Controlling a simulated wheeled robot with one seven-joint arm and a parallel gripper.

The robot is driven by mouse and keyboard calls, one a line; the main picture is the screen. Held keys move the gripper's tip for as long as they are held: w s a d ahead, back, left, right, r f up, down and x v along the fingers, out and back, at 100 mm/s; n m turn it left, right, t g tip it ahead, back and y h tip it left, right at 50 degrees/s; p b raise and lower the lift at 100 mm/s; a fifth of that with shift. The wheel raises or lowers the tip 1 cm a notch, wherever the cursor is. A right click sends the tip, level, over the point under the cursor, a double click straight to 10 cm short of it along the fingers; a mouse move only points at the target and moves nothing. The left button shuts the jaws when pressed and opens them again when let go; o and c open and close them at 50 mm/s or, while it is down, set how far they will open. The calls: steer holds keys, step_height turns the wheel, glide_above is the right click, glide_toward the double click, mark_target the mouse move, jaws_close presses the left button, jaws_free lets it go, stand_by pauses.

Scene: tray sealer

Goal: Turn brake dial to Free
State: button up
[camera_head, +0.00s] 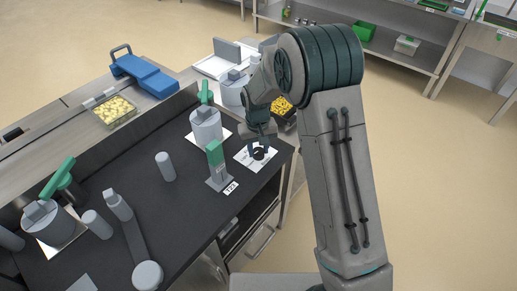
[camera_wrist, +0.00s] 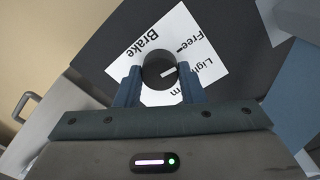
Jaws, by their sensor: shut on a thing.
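The brake dial (camera_wrist: 155,62) is a dark round knob with a white pointer line. It sits on a white label plate (camera_wrist: 130,64) printed Brake, Free, Light and a partly hidden word ending in m. In the wrist view the pointer slants right and slightly up, towards the Light side, below the Free mark (camera_wrist: 195,40). My gripper (camera_wrist: 160,74) is shut on the dial, one blue-grey finger on each side. In the head view the dial (camera_head: 260,154) and plate (camera_head: 243,158) lie near the right end of the black worktop, under my gripper (camera_head: 262,142).
A green-topped post (camera_head: 215,160) with a 123 tag stands left of the dial. A grey cylinder with a green lever (camera_head: 206,126) stands behind it. Further left are a short grey cylinder (camera_head: 165,167) and another green-levered unit (camera_head: 56,215). The floor to the right is clear.

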mark_target(257, 151)
steer(key=shift+n, duration=0.8)
steer(key=o, duration=1)
steer(key=shift+r, duration=0.1)
step_height(257, 151, up, 14)
steer(key=shift+a+f, duration=0.15)
